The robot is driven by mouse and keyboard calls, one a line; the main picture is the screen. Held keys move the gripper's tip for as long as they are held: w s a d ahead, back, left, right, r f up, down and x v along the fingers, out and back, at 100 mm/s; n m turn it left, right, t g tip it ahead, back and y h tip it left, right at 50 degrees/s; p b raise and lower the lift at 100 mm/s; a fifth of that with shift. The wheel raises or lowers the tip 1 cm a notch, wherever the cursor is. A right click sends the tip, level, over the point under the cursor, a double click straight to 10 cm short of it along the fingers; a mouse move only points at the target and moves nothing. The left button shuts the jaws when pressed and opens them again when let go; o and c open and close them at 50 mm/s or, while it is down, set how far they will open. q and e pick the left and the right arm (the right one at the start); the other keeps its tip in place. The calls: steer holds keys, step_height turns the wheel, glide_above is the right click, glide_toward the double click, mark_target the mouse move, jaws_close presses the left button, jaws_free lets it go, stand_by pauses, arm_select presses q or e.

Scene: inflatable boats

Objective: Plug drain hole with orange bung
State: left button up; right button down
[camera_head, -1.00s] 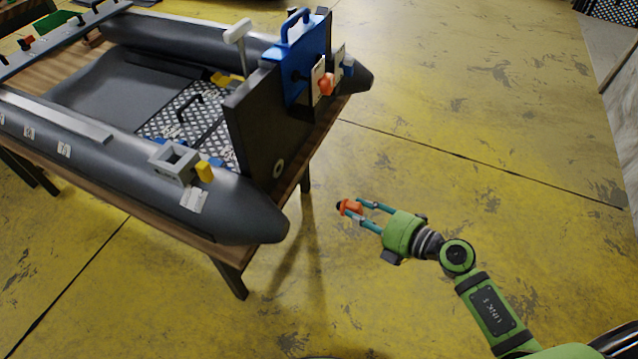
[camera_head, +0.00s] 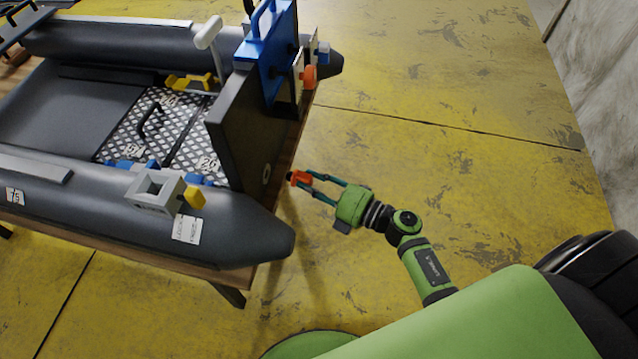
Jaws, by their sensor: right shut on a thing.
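My right gripper (camera_head: 306,188) is shut on the orange bung (camera_head: 299,178), whose dark end points left toward the boat. The dark transom (camera_head: 238,135) of the grey inflatable boat (camera_head: 165,215) stands just left of it. The drain hole (camera_head: 266,173), a pale ring low on the transom's outer face, is a short way left of the bung. The bung and the hole look apart by a small gap. My left gripper is not in view.
A blue bracket (camera_head: 268,55) and an orange knob (camera_head: 309,77) sit on the transom's upper part. The boat rests on a wooden table (camera_head: 216,270). A grey square holder (camera_head: 154,191) sits on the near tube. Yellow floor to the right is clear.

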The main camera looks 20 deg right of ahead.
mark_target(294, 181)
steer(key=shift+w+a, duration=0.4)
steer(key=shift+a, duration=0.2)
steer(key=shift+w+a, duration=0.35)
steer(key=shift+a, duration=0.1)
steer(key=shift+w+a, duration=0.3)
steer(key=shift+a, duration=0.1)
steer(key=shift+w+a, duration=0.15)
steer(key=shift+a, duration=0.1)
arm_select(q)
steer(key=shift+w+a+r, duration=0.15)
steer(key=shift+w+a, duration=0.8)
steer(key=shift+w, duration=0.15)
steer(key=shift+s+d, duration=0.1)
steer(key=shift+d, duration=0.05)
arm_select(e)
steer(key=shift+a, duration=0.1)
